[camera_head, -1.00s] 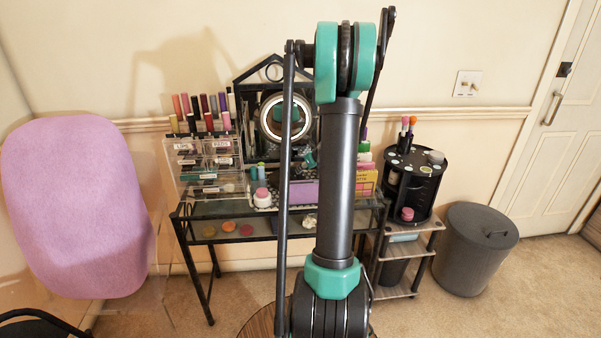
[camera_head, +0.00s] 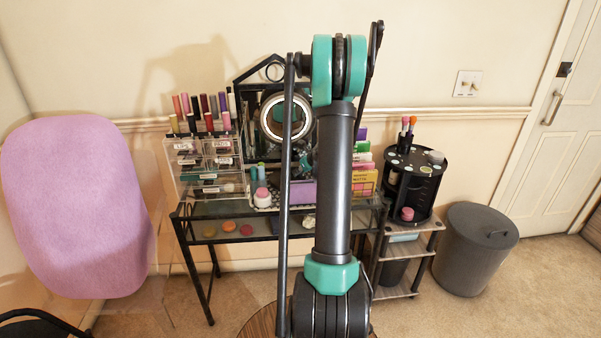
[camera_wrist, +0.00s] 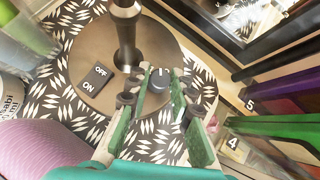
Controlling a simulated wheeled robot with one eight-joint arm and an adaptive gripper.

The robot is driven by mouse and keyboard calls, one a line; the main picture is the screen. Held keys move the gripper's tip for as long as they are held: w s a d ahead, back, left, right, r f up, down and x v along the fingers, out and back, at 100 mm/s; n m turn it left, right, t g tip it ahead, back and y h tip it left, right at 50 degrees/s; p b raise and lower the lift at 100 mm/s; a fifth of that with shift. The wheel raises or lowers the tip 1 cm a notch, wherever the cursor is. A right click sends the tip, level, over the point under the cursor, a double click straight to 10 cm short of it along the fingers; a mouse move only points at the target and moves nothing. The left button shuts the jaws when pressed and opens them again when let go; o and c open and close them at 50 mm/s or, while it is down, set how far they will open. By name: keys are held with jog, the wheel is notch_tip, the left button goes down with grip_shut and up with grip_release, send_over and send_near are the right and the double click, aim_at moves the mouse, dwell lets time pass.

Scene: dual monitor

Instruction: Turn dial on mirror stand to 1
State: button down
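The mirror stand's round mirror (camera_head: 286,117) stands on the desk behind my arm. In the wrist view its bronze round base (camera_wrist: 98,75) carries a stem, a black OFF/ON switch (camera_wrist: 95,79) and a small grey dial (camera_wrist: 160,80) with a white pointer mark. The dial's numbers cannot be read. My gripper (camera_wrist: 161,72) is over the base edge, its green-sided fingers apart, one on each side of the dial. Whether they touch it is unclear. In the head view my arm hides the dial and most of the gripper.
A pink jar (camera_wrist: 50,148) is close at left in the wrist view. Upright coloured items with numbered labels, one purple (camera_wrist: 285,103), crowd the right. Acrylic drawers (camera_head: 205,165) stand left of the mirror. A black round organizer (camera_head: 415,180) is at right.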

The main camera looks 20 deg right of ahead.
jog(key=shift+d+n+y, duration=0.2)
jog(key=shift+n+y, duration=0.6)
jog(key=shift+n, duration=0.2)
jog(key=shift+n+g+y, duration=0.6)
jog(key=shift+n+y, duration=0.3)
jog(key=shift+n, duration=0.4)
jog(key=c, duration=1.6)
grip_release()
jog(key=v, duration=1.2)
